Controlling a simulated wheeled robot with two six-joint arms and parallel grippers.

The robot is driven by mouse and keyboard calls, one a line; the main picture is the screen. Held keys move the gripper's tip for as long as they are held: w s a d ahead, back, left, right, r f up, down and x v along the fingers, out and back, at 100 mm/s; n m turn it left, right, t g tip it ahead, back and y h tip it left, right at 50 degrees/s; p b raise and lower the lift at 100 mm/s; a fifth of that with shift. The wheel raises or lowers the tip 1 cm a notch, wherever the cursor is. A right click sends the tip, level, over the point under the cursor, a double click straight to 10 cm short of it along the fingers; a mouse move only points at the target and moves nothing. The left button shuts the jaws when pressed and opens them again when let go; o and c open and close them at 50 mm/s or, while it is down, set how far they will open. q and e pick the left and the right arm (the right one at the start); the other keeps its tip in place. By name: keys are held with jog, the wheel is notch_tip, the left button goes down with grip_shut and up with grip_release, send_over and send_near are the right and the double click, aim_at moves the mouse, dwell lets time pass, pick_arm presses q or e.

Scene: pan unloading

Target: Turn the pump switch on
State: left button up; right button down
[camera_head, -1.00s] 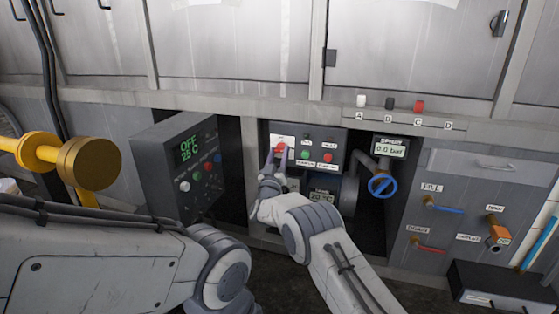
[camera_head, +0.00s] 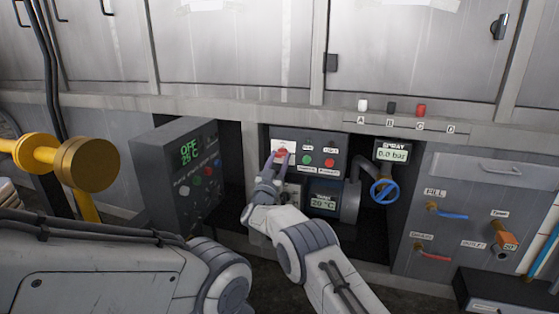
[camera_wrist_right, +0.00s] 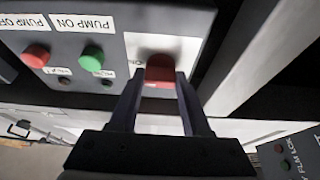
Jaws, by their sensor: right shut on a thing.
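The control box (camera_head: 315,140) is set in a recess in the steel unit. A red switch knob (camera_head: 282,153) sits on a white plate at its upper left; this knob (camera_wrist_right: 160,71) also shows in the right wrist view, beside partly hidden lettering. My right gripper (camera_head: 276,163) is shut on this knob, its fingers on either side of it. A green button (camera_head: 306,160) and a red button (camera_head: 329,162) are to the right. In the wrist view their labels, upside down, read PUMP ON and PUMP OFF. My left gripper is out of view.
A dark panel (camera_head: 160,165) reading OFF stands left of the recess. A blue valve wheel (camera_head: 383,192) and a spray gauge (camera_head: 393,152) at 0.0 bar are to the right. A yellow pipe fitting (camera_head: 85,164) is at far left.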

jog(key=shift+c, duration=1.8)
grip_release()
jog(key=shift+s+a+f+p, duration=0.1)
jog(key=shift+s+a+p, duration=0.05)
jog(key=shift+s+p, duration=0.15)
jog(key=p+v, duration=0.4)
jog(key=v, duration=0.5)
jog(key=shift+s+f+p, duration=0.2)
jog(key=shift+s+p, duration=0.1)
jog(key=shift+s, duration=0.05)
jog(key=shift+a, duration=0.1)
